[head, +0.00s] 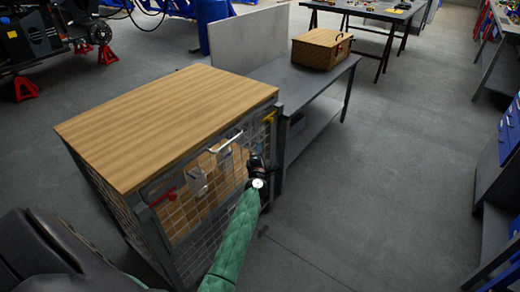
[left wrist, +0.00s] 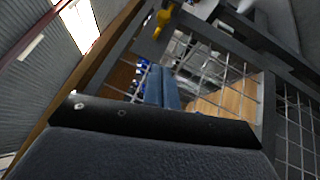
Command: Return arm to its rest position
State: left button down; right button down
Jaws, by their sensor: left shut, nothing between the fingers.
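My left arm, in a green quilted sleeve (head: 232,245), reaches in from the bottom of the head view. Its dark gripper (head: 257,165) is at the right front corner of a wood-topped mesh cage (head: 165,120), close in front of the mesh door. The gripper is shut with nothing held. Its fingertips are small and dark here, and I cannot tell whether they touch the mesh. In the left wrist view the mesh (left wrist: 225,75) and a yellow latch (left wrist: 163,20) are close ahead. My right gripper is not in view.
A white handle (head: 225,141) and a red latch (head: 163,196) are on the cage front. A grey bench (head: 300,80) with a wooden box (head: 321,48) adjoins the cage. Blue drawers (head: 510,130) stand at far right. The grey floor between is clear.

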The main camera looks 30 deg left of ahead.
pick_arm(q)
jog(key=shift+w, duration=0.1)
jog(key=s+d+r+m+g+h, duration=0.1)
jog(key=s+d+m+g+h, duration=0.15)
jog(key=d+m+h, duration=0.75)
jog(key=s+d+r+m+g+h, duration=0.2)
jog(key=d+m+g+h, duration=0.25)
jog(key=d+m, duration=0.85)
jog(key=s+d+f+m+g+y, duration=0.1)
jog(key=s+d+f+g, duration=0.2)
jog(key=s, duration=1.2)
jog(key=s+d+f+m+g+y, duration=0.1)
jog(key=s+d+f+m+g, duration=0.1)
jog(key=s, duration=1.4)
jog(key=s+d+f+m+g+y, duration=0.1)
jog(key=s+d+f+g, duration=0.2)
jog(key=s, duration=1.3)
notch_tip(320, 180, down, 3)
jog(key=shift+d+f+m+g+y, duration=0.2)
jog(key=shift+d+m+g+y, duration=0.15)
jog(key=shift+d+m+g, duration=0.05)
